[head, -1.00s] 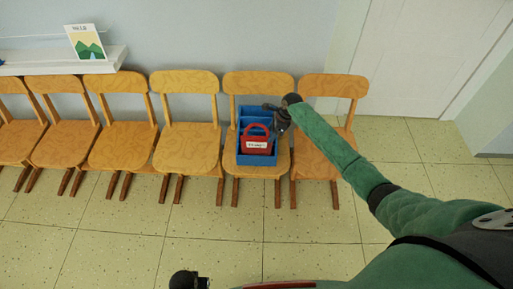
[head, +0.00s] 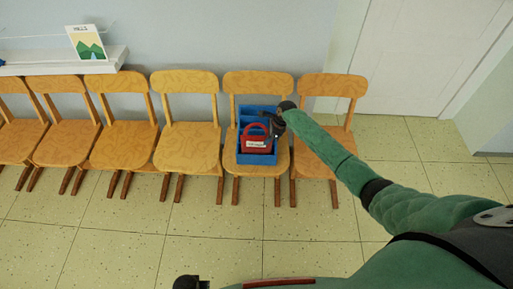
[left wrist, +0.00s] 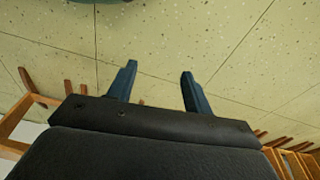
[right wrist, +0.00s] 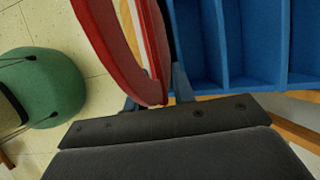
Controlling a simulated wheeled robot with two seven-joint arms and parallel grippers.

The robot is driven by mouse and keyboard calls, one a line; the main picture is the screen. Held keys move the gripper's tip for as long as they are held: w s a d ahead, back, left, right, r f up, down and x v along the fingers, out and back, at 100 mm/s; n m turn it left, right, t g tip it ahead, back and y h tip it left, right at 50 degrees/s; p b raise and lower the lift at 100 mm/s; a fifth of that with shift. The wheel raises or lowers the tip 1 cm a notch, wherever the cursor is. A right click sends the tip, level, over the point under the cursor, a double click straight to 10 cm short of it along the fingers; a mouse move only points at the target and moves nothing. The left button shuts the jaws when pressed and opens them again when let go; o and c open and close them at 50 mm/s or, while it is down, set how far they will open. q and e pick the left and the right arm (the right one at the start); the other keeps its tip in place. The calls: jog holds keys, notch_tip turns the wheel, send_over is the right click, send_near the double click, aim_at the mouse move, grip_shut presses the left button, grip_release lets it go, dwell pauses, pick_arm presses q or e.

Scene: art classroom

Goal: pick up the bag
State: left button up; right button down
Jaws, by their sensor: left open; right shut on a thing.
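The red bag (head: 255,146) with a white label and an arched handle sits in the front of a blue divided box (head: 257,162), on a wooden chair seat. My right gripper (head: 269,119) is at the top of the bag and shut on its handle. In the right wrist view the red and white bag (right wrist: 113,45) runs between the fingers, with the blue box's compartments to its right. My left gripper (left wrist: 158,72) is open and empty above the floor, well away from the bag.
A row of wooden chairs (head: 187,142) stands along the wall, close together. A white shelf (head: 50,65) with a picture card (head: 86,44) is at the upper left. A white door (head: 425,60) is at the upper right. The floor in front is clear.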

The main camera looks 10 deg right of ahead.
jog(key=shift+r, duration=0.55)
notch_tip(320, 180, up, 8)
jog(key=shift+r+b, duration=0.25)
jog(key=shift+b, duration=0.75)
pick_arm(q)
notch_tip(320, 180, up, 7)
jog(key=w+d, duration=0.1)
jog(key=w, duration=0.1)
jog(key=shift+d, duration=0.15)
pick_arm(e)
jog(key=shift+r, duration=0.2)
